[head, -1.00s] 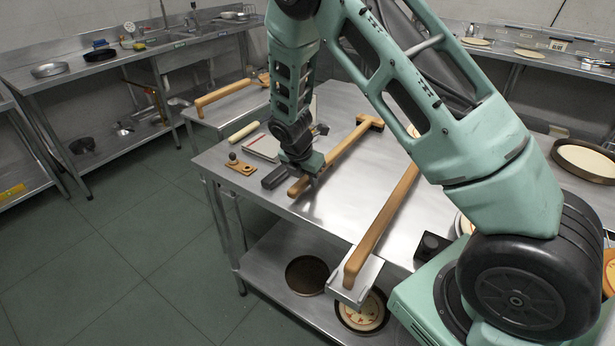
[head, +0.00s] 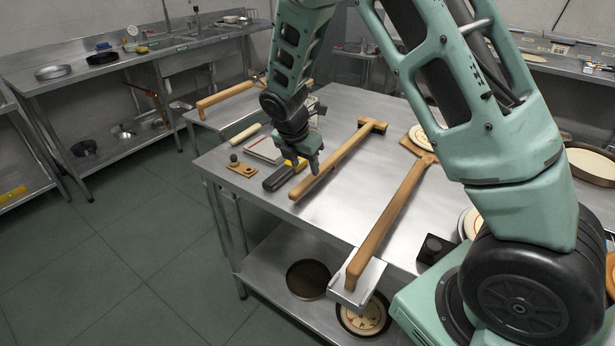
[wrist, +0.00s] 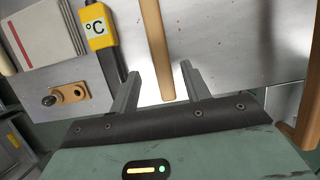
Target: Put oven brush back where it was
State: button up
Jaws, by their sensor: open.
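The oven brush, a long wooden handle (head: 335,162) with a crosswise head (head: 373,125) at its far end, lies on the steel table. Its near handle end is by the table's front left edge. My gripper (head: 312,165) is open and empty over the near part of the handle. In the wrist view the handle (wrist: 155,45) runs between the two open fingers (wrist: 160,72), with a finger on each side and no visible contact. The brush head is out of the wrist view.
A black and yellow thermometer (head: 285,174) lies close left of the handle. A small wooden plate with a knob (head: 241,168) is farther left. A second long wooden handle (head: 390,222) lies to the right, its near end over a metal bracket (head: 357,290). The table between the handles is clear.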

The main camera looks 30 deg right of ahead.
jog(key=s+a+r+m+y, duration=0.2)
jog(key=s+a+r+m, duration=0.25)
jog(key=s+a, duration=0.4)
jog(key=s+a+r+m+y, duration=0.1)
jog(key=s+a+r+m, duration=0.3)
jog(key=s+a, duration=0.45)
jog(key=s+a+r+m, duration=0.1)
jog(key=s+a+m, duration=0.1)
jog(key=s, duration=0.5)
jog(key=s+a+r+m+g+y, duration=0.1)
jog(key=s+a+m, duration=0.1)
jog(key=s+m, duration=0.2)
jog(key=s, duration=0.3)
jog(key=shift+s, duration=0.25)
jog(key=shift+a, duration=0.1)
